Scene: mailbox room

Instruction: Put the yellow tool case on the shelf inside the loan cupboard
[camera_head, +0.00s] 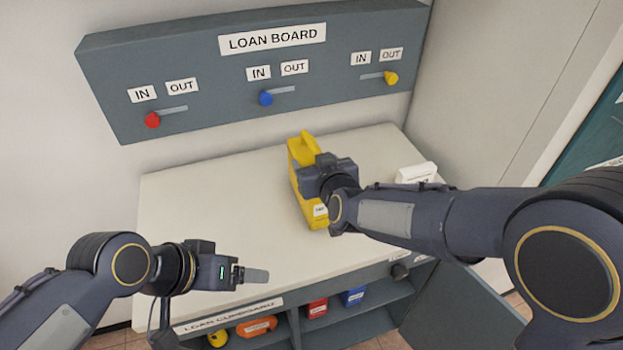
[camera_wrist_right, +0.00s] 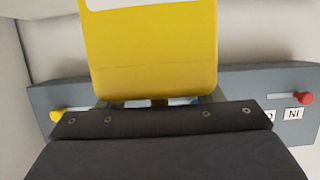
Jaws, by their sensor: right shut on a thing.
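The yellow tool case (camera_head: 300,165) is upright at the middle of the white counter, below the loan board. I cannot tell whether its base touches the counter. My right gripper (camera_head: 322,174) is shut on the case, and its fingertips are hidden. In the right wrist view the case (camera_wrist_right: 150,55) fills the upper middle. The loan cupboard (camera_head: 238,309) is under the counter, with its front open to the shelf compartments. My left gripper (camera_head: 256,275) is over the counter's front edge, apart from the case. I cannot tell whether its fingers are open.
Red (camera_head: 317,307), blue (camera_head: 353,296) and orange (camera_head: 257,326) cases sit in the cupboard. An open grey door (camera_head: 465,300) stands at its right. A white box (camera_head: 417,173) is on the counter. The loan board's yellow knob (camera_head: 391,78) is under OUT. The counter's left is clear.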

